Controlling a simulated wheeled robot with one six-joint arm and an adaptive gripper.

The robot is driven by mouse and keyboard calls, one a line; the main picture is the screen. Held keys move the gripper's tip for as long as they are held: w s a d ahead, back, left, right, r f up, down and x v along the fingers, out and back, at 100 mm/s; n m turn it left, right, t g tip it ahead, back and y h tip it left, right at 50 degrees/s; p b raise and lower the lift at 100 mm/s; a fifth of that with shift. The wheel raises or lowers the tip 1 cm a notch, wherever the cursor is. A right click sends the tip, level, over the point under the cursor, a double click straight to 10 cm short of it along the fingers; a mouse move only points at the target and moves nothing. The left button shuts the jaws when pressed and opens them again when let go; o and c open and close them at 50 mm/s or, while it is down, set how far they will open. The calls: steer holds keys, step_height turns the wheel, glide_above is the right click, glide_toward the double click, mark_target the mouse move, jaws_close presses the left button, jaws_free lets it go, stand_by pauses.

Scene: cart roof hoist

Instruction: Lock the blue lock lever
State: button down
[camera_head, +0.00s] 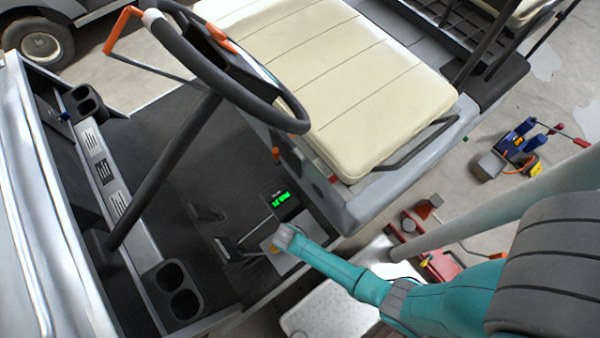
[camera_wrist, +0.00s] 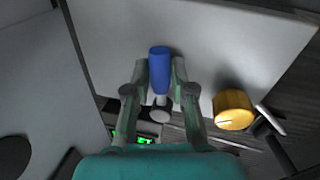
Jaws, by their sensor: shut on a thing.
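The blue lock lever (camera_wrist: 160,72) is a short blue cylindrical handle, in the upper middle of the wrist view. My gripper (camera_wrist: 160,80) has one finger on each side of the handle and is shut on it. A pale stem and round base show below the handle, between the fingers. In the head view my gripper (camera_head: 284,238) is low in the cart's footwell, beside the seat base. The blue lever is hidden there behind my wrist.
A yellow knob (camera_wrist: 233,108) sits close to the right of my right finger. A green lit display (camera_head: 283,198) is beside the pale panel. The steering wheel (camera_head: 225,75) and beige seat (camera_head: 345,85) rise above. A red floor jack (camera_head: 428,262) stands outside the cart.

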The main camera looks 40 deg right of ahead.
steer(key=shift+a+m, duration=0.4)
steer(key=shift+m, duration=0.3)
steer(key=c, duration=1)
jaws_free()
steer(key=shift+o, duration=0.2)
step_height(320, 180, up, 12)
steer(key=a, duration=0.2)
steer(key=shift+a, duration=0.25)
steer(key=shift+f, duration=0.1)
